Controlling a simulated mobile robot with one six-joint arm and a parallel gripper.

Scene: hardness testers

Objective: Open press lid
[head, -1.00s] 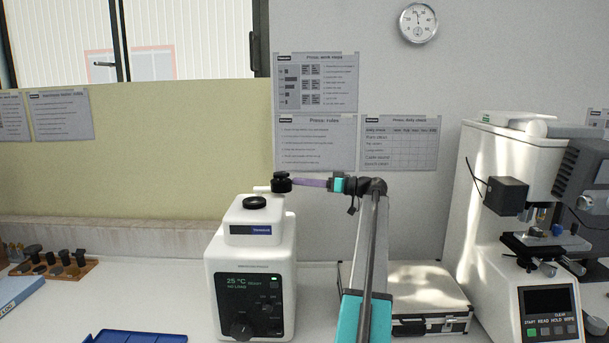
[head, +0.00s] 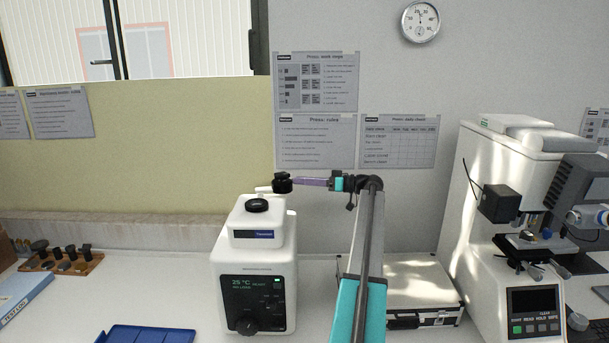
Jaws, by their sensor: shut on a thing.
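The press is the white machine (head: 224,268) left of centre, with a dark front panel reading 25 °C and a dial. Its white upper part (head: 240,217) carries a round black cap (head: 256,205) on top. A short pale bar (head: 263,189) stands out behind the top, with a black knob-like piece at its right end. My gripper (head: 284,183) reaches in from the right, level, at this bar's end. It is shut on the press lid handle. The fingertips are small and dark, so the exact grip is hard to see. I cannot tell whether the lid is raised.
A silver case (head: 425,285) lies right of my arm. A white hardness tester (head: 480,250) stands at the right. A wall with posted sheets stands close behind.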

